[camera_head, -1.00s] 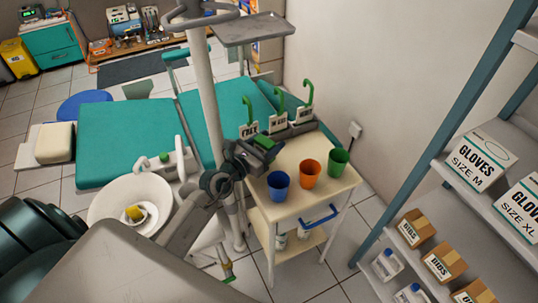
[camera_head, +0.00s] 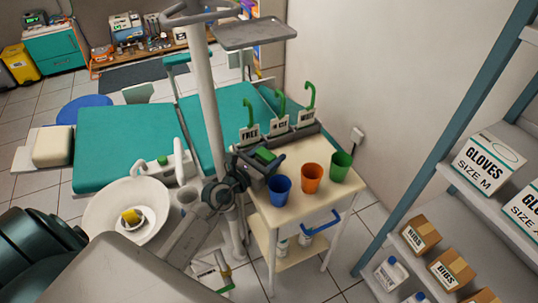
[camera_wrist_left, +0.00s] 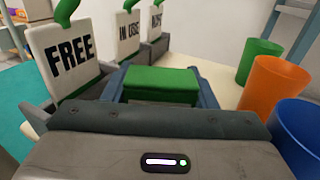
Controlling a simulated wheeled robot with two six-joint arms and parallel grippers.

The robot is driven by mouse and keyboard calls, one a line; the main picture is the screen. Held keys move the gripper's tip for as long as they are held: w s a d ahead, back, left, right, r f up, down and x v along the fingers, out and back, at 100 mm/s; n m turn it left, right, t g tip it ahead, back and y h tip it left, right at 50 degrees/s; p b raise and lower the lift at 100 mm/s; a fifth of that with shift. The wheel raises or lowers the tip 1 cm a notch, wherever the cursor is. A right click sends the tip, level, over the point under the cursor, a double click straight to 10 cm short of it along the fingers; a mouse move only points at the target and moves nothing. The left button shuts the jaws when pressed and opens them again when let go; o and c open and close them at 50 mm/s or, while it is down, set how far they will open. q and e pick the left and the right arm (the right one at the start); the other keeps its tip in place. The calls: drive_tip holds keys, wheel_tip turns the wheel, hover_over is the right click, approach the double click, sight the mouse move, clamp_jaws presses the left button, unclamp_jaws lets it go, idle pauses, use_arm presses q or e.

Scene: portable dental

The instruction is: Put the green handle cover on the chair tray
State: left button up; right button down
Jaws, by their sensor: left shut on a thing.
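My left gripper (camera_head: 264,163) is over the left side of the cream cart, shut on the green handle cover (camera_head: 265,154). In the left wrist view the cover (camera_wrist_left: 160,84) is a green block between the two blue-grey fingers. I cannot tell whether it is clear of the cart top. The chair tray (camera_head: 255,35) is a flat grey plate on a pole's arm, high above the teal chair and well beyond my gripper. It is bare. My right gripper is not in view.
Blue (camera_head: 279,190), orange (camera_head: 312,178) and green (camera_head: 340,166) cups stand right of my gripper. A sign rack with a FREE card (camera_head: 250,137) and green hooks stands just behind it. The white pole (camera_head: 208,95) rises left of it. A shelf (camera_head: 452,185) stands right.

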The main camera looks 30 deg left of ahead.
use_arm(q)
drive_tip(key=o, duration=0.9)
drive_tip(key=shift+f, duration=0.1)
drive_tip(key=shift+o, duration=0.2)
